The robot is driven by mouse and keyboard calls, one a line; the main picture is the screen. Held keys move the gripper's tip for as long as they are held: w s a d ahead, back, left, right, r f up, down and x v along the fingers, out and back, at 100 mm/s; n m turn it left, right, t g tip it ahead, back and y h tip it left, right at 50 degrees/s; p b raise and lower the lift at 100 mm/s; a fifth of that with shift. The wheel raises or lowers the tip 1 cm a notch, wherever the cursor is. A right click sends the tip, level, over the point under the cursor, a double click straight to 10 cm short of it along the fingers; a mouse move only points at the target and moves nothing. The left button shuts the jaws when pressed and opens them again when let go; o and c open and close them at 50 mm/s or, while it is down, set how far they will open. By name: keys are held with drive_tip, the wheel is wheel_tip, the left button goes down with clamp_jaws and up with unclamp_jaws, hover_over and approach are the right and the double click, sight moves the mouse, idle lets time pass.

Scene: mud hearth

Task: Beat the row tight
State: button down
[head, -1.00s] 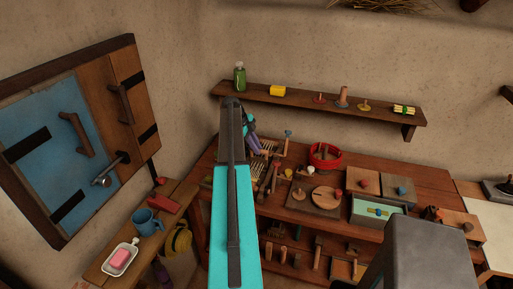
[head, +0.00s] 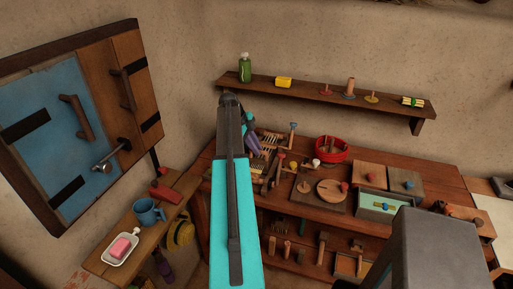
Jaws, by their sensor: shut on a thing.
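My gripper (head: 257,151) is at the left end of the workbench, partly hidden behind my own arm. Its dark purple-grey fingers point down to the right and are shut on what looks like a wooden comb-like tool (head: 257,166), small and hard to make out. Another pale toothed wooden frame (head: 271,141) lies just beyond the fingers on the bench and may be the loom. I cannot make out the woven row or whether the comb touches it.
The workbench (head: 445,183) holds a red ring-shaped thing (head: 332,150), a board with a round disc (head: 331,190) and a pale green box (head: 378,205). A shelf (head: 310,98) hangs above. At left, a side bench carries a blue mug (head: 148,213) and a soap dish (head: 119,249).

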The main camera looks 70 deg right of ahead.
drive_tip(key=c, duration=1.7)
unclamp_jaws()
drive_tip(key=shift+w+r, duration=0.1)
drive_tip(key=shift+r, duration=0.1)
drive_tip(key=shift+b+v, duration=2.05)
drive_tip(key=shift+v, duration=4.7)
drive_tip(key=shift+c, duration=0.2)
